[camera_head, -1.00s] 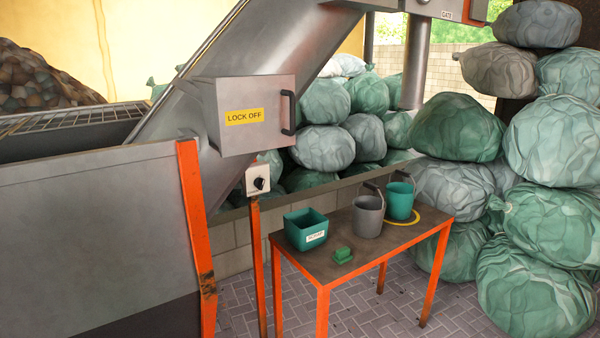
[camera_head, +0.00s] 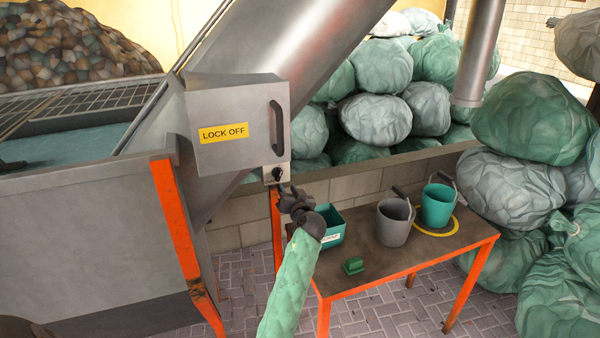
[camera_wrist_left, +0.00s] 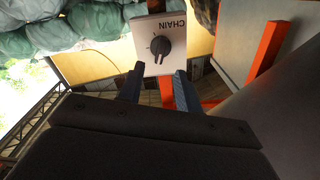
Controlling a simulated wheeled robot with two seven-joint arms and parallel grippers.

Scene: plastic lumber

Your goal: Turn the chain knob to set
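The chain knob (camera_wrist_left: 160,46) is a black rotary knob on a white box labelled CHAIN (camera_wrist_left: 172,27), seen upside down in the left wrist view. In the head view the box (camera_head: 268,174) sits on an orange post, and the knob is partly hidden by my gripper. My left gripper (camera_wrist_left: 158,80) is open, its two fingers apart and pointing at the box with the knob between and beyond them. It also shows in the head view (camera_head: 282,190). I cannot tell whether it touches the knob.
A grey cabinet with a LOCK OFF label (camera_head: 224,133) and black handle is just above. An orange-legged table (camera_head: 400,255) stands to the right with a teal bin (camera_head: 333,232), grey bucket (camera_head: 394,223) and teal bucket (camera_head: 438,205). Bags (camera_head: 375,122) are piled behind.

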